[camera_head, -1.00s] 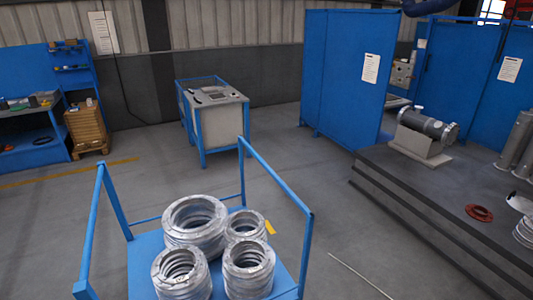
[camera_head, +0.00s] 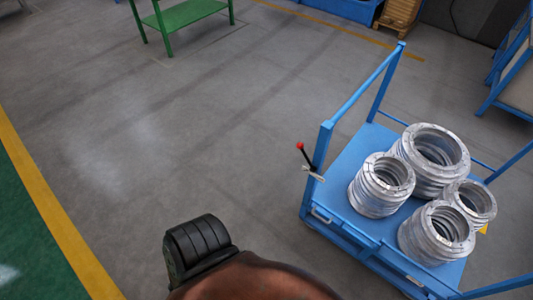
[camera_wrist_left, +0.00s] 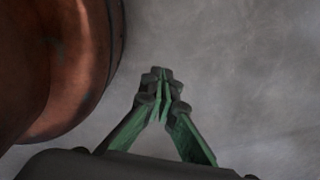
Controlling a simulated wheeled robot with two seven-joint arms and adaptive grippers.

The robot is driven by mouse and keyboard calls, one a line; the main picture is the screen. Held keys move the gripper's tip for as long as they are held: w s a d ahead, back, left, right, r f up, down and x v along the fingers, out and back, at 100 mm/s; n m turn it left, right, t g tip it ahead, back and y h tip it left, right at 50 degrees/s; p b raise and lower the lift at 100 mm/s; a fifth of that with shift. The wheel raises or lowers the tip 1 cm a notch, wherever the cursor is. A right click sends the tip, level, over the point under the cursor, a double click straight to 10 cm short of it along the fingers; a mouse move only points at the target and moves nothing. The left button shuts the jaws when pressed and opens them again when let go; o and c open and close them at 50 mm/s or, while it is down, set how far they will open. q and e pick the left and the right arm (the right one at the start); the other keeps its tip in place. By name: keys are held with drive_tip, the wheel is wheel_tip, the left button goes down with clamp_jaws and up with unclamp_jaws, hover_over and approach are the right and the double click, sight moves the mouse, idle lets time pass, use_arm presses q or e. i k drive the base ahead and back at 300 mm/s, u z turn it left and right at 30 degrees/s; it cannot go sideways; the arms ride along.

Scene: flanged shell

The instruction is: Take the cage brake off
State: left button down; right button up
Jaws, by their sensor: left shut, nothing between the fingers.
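The blue wheeled cage (camera_head: 345,200) stands on the right of the head view. A brake lever (camera_head: 306,158) with a red knob (camera_head: 300,147) sticks up at its near left corner post. It stands tilted, with its knob towards the upper left. My left gripper (camera_wrist_left: 161,74) shows in the wrist view, shut and empty over bare grey floor. Its fingers cannot be made out in the head view, and neither the cage nor the lever shows in the wrist view. My right gripper is not in view.
Several stacks of silver flanges (camera_head: 433,160) stand on the cage deck. A green bench (camera_head: 190,14) stands at the back left. The floor (camera_head: 190,130) left of the cage is clear, up to a yellow line (camera_head: 48,205). A rust-brown rounded body (camera_head: 255,280) fills the near edge.

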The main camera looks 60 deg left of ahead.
sight(300, 145)
drive_tip(key=u, duration=1.45)
drive_tip(key=k, duration=0.65)
drive_tip(key=z, duration=0.3)
drive_tip(key=i, duration=1.3)
drive_tip(key=u, duration=0.15)
